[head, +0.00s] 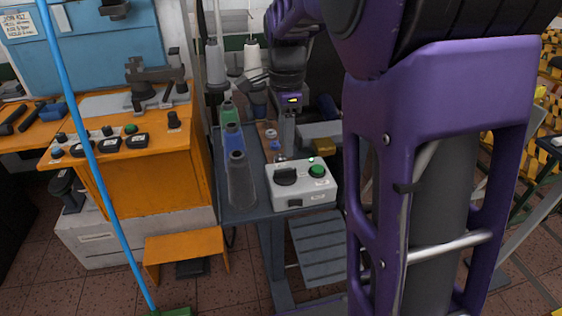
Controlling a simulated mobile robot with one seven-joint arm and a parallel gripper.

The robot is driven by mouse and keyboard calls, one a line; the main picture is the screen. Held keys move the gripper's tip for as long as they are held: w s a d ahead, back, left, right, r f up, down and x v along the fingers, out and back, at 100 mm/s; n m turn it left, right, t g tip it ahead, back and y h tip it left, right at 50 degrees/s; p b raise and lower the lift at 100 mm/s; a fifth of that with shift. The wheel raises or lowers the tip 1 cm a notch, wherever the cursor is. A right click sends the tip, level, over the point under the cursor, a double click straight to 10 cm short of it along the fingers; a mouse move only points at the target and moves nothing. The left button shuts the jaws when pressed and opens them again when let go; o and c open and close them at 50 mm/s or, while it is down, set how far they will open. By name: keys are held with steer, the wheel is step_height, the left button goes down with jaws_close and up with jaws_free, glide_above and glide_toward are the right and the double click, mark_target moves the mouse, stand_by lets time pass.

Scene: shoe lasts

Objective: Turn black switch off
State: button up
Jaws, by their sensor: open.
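A light grey control box (308,194) stands on the front of a dark grey bench. A black rotary switch (285,176) sits on the left of its top face, with a green button (317,171) to the right. The direction in which the switch points is too small to tell. My gripper (285,154) is above and just behind the box, pointing down near the black switch. It holds nothing that I can see. Its fingers are small and dark here, and I cannot tell whether they touch the switch.
Thread cones, including a grey one (241,180) and a blue one (233,137), stand left of the box. An orange machine (165,160) with a black-knobbed panel is further left. A blue pole (92,160) crosses the left side. My purple arm hides much of the right.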

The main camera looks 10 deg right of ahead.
mark_target(285, 169)
step_height(285, 169, down, 8)
steer(key=shift+r+b, duration=0.25)
steer(key=shift+b, duration=0.4)
jaws_close()
